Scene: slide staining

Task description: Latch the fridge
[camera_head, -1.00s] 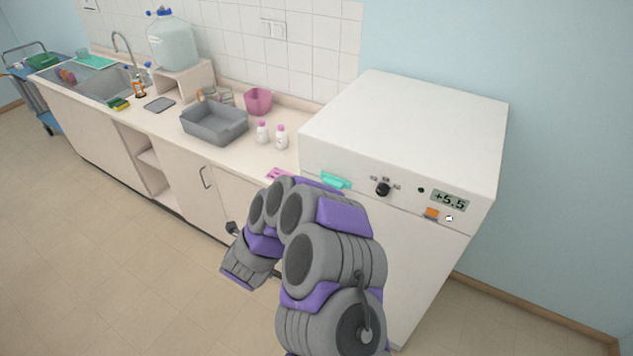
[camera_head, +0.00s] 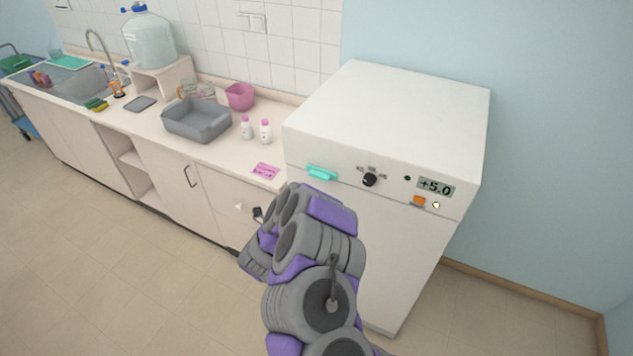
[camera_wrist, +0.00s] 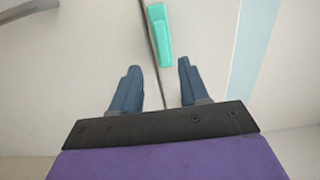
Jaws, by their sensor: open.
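The white fridge (camera_head: 385,125) stands at the right end of the counter. Its teal latch (camera_head: 321,173) sits at the left of the front, at the seam between the control panel and the door (camera_head: 405,245). The door looks flush with the body. In the wrist view the latch (camera_wrist: 159,35) lies beyond the fingertips, roughly in line with the gap between them. My gripper (camera_wrist: 157,72) is open and empty, with its two blue fingers apart and clear of the latch. In the head view my arm mostly hides the gripper.
The fridge panel has a black knob (camera_head: 370,180), a display (camera_head: 436,187) reading +5.0 and an orange switch (camera_head: 419,201). A pink note (camera_head: 266,171), two bottles and a grey basin (camera_head: 197,120) are on the counter. The floor at left is clear.

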